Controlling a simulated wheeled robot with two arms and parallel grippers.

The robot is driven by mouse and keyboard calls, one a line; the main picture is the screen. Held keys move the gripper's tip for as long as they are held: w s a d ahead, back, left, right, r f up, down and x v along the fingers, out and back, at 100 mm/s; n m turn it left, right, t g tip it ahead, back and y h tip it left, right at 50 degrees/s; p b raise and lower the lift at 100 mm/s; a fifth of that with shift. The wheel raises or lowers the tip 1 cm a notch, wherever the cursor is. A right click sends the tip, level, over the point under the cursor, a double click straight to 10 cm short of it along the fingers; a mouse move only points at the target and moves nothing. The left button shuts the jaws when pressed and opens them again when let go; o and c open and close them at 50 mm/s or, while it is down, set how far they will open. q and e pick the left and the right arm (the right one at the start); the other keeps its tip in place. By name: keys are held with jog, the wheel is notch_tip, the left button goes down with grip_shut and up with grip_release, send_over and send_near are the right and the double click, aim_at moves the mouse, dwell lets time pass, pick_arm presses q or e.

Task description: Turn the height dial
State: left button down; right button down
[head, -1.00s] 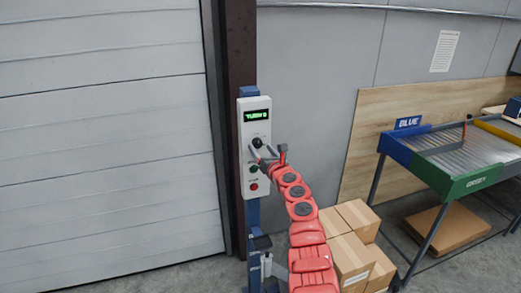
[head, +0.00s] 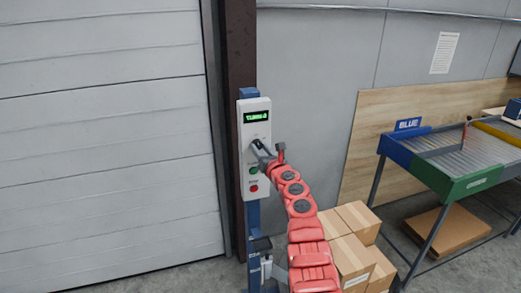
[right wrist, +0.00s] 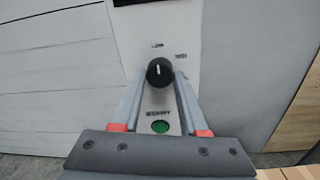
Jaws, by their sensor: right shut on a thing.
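The height dial (right wrist: 160,72) is a round black knob with a white pointer line on a white control panel (head: 256,112). In the right wrist view its pointer stands nearly upright. My right gripper (right wrist: 161,76) has one finger on each side of the dial and is shut on it. In the head view the same gripper (head: 258,148) reaches the panel from the lower right and partly hides the dial. A lit green display (head: 257,117) sits above the dial; its text is too small to read surely. My left gripper is not in view.
A green button (right wrist: 159,127) and a red button (head: 254,189) lie below the dial. The panel stands on a blue post before a dark column (head: 239,50). Cardboard boxes (head: 350,255) are stacked at the lower right, near a roller table (head: 440,178).

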jog(key=shift+m, duration=0.3)
jog(key=shift+r+m+p, duration=0.1)
jog(key=shift+m+p, duration=0.45)
jog(key=shift+m, duration=0.35)
jog(key=m+p, duration=0.1)
jog(key=m, duration=0.1)
jog(key=shift+m, duration=0.3)
jog(key=m+p, duration=0.1)
jog(key=m, duration=0.2)
jog(key=shift+m, duration=0.4)
jog(key=m+p, duration=0.1)
jog(key=m, duration=0.2)
jog(key=shift+m+t, duration=0.3)
jog(key=shift+m, duration=0.1)
jog(key=m+p, duration=0.2)
jog(key=m, duration=0.4)
jog(key=shift+m+h, duration=0.3)
jog(key=m+p, duration=0.1)
jog(key=m, duration=0.4)
jog(key=shift+a+m+h+p, duration=0.1)
jog(key=shift+m+h+p, duration=0.2)
jog(key=shift+p, duration=0.1)
